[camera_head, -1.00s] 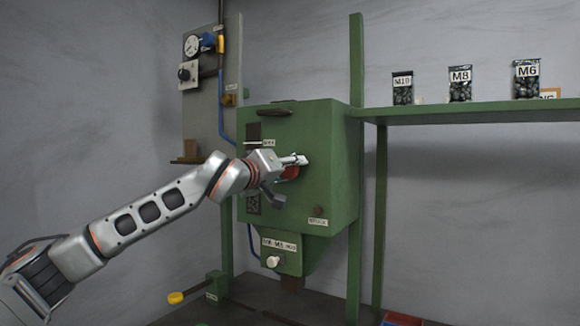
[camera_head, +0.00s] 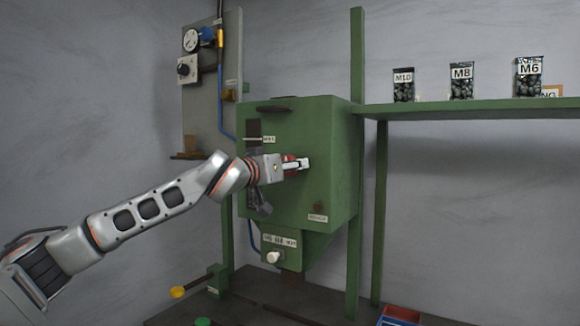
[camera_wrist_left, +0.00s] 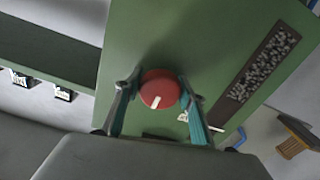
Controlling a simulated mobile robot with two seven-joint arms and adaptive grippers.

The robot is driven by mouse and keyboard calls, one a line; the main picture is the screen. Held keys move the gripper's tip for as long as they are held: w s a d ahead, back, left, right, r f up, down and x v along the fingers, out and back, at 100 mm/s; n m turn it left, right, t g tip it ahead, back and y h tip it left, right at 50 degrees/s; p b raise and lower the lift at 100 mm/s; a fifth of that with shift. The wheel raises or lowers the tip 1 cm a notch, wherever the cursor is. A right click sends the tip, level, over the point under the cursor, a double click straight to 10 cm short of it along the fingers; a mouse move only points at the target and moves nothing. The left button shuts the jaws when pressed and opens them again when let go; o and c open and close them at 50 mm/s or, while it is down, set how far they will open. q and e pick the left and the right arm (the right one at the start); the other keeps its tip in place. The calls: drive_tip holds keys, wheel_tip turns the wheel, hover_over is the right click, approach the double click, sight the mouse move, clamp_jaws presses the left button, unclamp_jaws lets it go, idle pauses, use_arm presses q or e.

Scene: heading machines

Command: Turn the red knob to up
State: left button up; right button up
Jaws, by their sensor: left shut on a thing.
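The red knob (camera_wrist_left: 158,90) sits on the front of the green machine box (camera_head: 325,180). In the left wrist view it is round, with a white pointer mark on its face toward the lower edge of that picture. In the head view only a bit of its red (camera_head: 290,160) shows behind the gripper. My left gripper (camera_head: 297,165) is at the knob. The left wrist view shows its two fingers (camera_wrist_left: 158,97) on either side of the knob, shut on it. My right gripper is not in view.
A white knob (camera_head: 273,257) is on the lower chute. A yellow-tipped lever (camera_head: 178,292) stands at the lower left. A gauge panel (camera_head: 205,100) hangs behind. Bags of dark parts (camera_head: 461,82) stand on the green shelf (camera_head: 450,108) at right.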

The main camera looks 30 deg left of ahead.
use_arm(q)
drive_tip(key=o, duration=1.1)
drive_tip(key=shift+s, duration=0.1)
drive_tip(key=s, duration=1.1)
drive_tip(key=shift+s+a, duration=0.4)
drive_tip(key=shift+a, duration=0.05)
